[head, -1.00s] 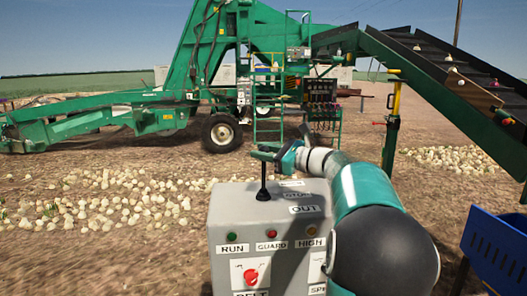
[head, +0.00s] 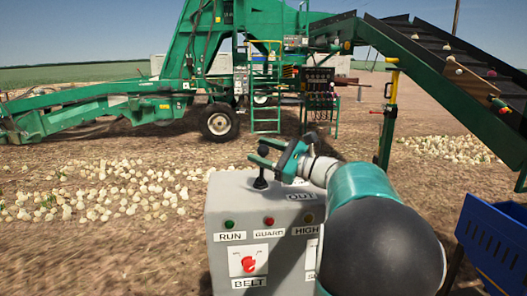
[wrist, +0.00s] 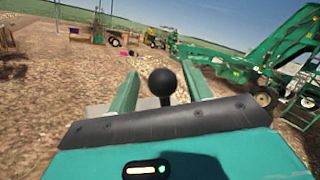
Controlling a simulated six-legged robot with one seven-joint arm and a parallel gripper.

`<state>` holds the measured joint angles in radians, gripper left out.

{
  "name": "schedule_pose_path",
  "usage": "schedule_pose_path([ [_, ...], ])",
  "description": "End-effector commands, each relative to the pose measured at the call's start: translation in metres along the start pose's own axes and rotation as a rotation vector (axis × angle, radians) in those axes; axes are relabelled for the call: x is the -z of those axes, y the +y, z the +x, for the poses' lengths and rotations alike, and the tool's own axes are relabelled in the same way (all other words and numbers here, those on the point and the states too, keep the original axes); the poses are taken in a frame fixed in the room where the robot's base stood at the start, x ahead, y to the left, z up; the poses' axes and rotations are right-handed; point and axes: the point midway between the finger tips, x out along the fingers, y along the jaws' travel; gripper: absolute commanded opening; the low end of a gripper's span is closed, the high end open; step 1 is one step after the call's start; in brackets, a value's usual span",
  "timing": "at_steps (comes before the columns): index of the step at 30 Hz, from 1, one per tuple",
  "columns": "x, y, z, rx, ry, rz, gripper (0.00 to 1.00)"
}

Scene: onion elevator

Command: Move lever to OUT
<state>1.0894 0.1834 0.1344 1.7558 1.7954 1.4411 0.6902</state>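The lever (head: 262,174) is a black stick with a round black knob, on top of the grey control box. An OUT label (head: 301,196) lies on the box top, right of the lever's base and nearer to me. Another label behind it is partly covered by my arm. My gripper (head: 258,154) is at the lever's upper end, reaching in from the right. In the wrist view the knob (wrist: 162,82) stands between the two green fingers, with a visible gap on each side. The gripper is open. How far the lever tilts is hard to tell.
The grey control box (head: 225,200) has a red BELT knob (head: 248,264) and several indicator lights on its front. A blue bin (head: 492,240) is at the right. A green elevator machine (head: 200,60) stands behind, with onions (head: 120,195) scattered on the ground.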

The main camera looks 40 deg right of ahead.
Motion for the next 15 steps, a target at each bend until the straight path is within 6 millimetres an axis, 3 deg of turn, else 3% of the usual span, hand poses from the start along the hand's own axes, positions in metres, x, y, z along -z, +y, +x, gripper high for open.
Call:
schedule_pose_path([
  [8,0.000,-0.001,-0.004,0.001,0.000,0.000,0.50],
  [15,0.000,-0.001,-0.041,0.003,0.001,0.000,0.50],
])
